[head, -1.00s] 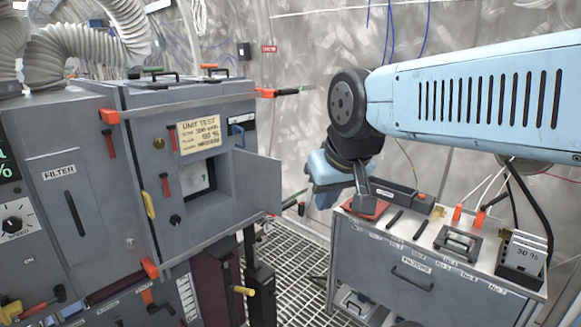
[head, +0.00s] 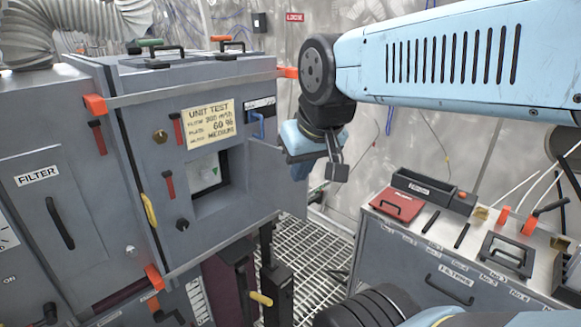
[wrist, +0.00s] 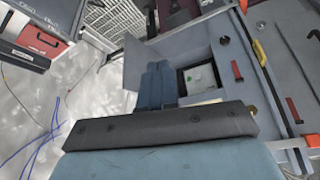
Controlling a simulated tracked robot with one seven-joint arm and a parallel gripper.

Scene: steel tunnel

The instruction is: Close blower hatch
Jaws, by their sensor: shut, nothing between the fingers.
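The blower hatch (head: 276,178) is a plain grey panel on the front of the grey blower cabinet. It stands open, swung outward on the right side of a square opening (head: 209,172) with a white gauge inside. In the wrist view the hatch (wrist: 132,62) and the gauge (wrist: 200,78) lie ahead, the hatch left of the opening. My gripper (head: 299,172), blue, is by the hatch's outer right end. In the wrist view my gripper (wrist: 160,68) has both fingers together and empty, overlapping the hatch. I cannot tell whether they touch it.
A paper note (head: 209,123) is above the opening, and a yellow handle (head: 149,209) is left of it. A steel bench (head: 420,240) with a red plate and tools stands at the right. Grated floor (head: 312,255) lies between cabinet and bench.

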